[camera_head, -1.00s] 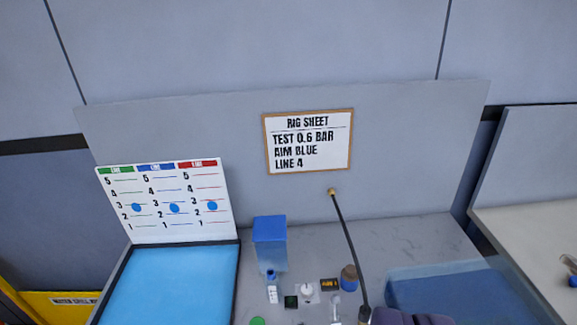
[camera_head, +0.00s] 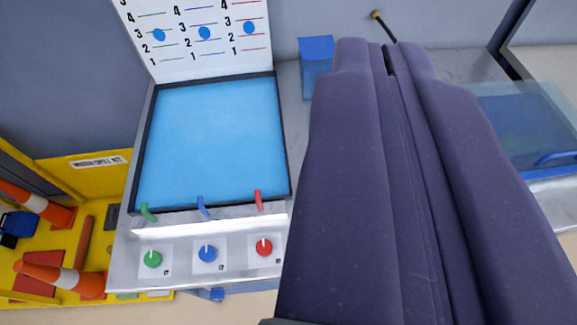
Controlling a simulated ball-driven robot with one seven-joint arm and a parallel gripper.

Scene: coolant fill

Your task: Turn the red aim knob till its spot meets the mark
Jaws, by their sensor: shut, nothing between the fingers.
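The red aim knob (camera_head: 264,247) is on the front panel below the blue tank, rightmost of three knobs. Its white pointer points roughly up. The white board (camera_head: 190,60) behind the tank has three scales, cut off at the top. The right scale's blue spot (camera_head: 249,27) lies near its 3 level; no separate mark can be made out. My gripper (camera_head: 378,48) is shut and empty, its large purple fingers reaching up the picture to the right of the red knob and apart from it in the picture.
A green knob (camera_head: 152,259) and a blue knob (camera_head: 207,253) sit left of the red one. Green, blue and red (camera_head: 259,200) spouts stand at the tank's (camera_head: 215,140) front edge. A blue box (camera_head: 316,60) stands behind. Orange cones (camera_head: 65,278) lie in the yellow tray at left.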

